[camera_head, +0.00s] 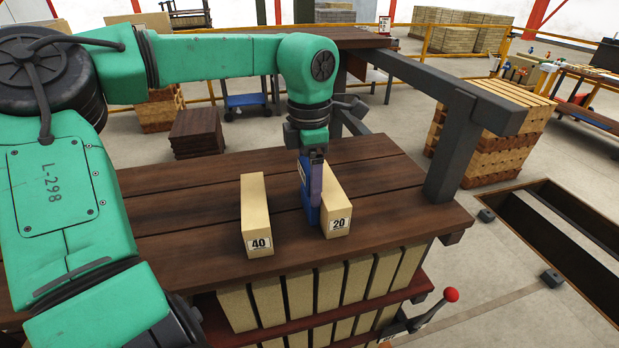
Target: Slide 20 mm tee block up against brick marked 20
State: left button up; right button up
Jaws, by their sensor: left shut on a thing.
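The blue tee block (311,200) stands upright on the dark plank table at the left side of the brick marked 20 (336,208). Its face overlaps that brick's left side in the camera_head view; I cannot tell whether they touch or a thin gap remains. My left gripper (313,154) comes down from above and is shut on the top of the tee block. The brick marked 40 (256,215) lies to the left, apart from the block, with bare plank between. The far part of brick 20 is partly hidden behind the block and gripper. My right gripper is not in view.
The plank table (390,180) is bare around the bricks. A dark steel post (452,145) rises at its right. Below the front edge is a row of bricks (299,297). A red-knobbed lever (451,295) sticks out at the lower right.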

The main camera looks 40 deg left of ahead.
pick_arm(q)
jog(key=o, duration=1.3)
jog(key=shift+o, duration=0.2)
notch_tip(320, 180, up, 15)
jog(key=b, duration=0.1)
jog(key=shift+s+f, duration=0.15)
jog(key=shift+f, duration=0.05)
jog(key=shift+f, duration=0.1)
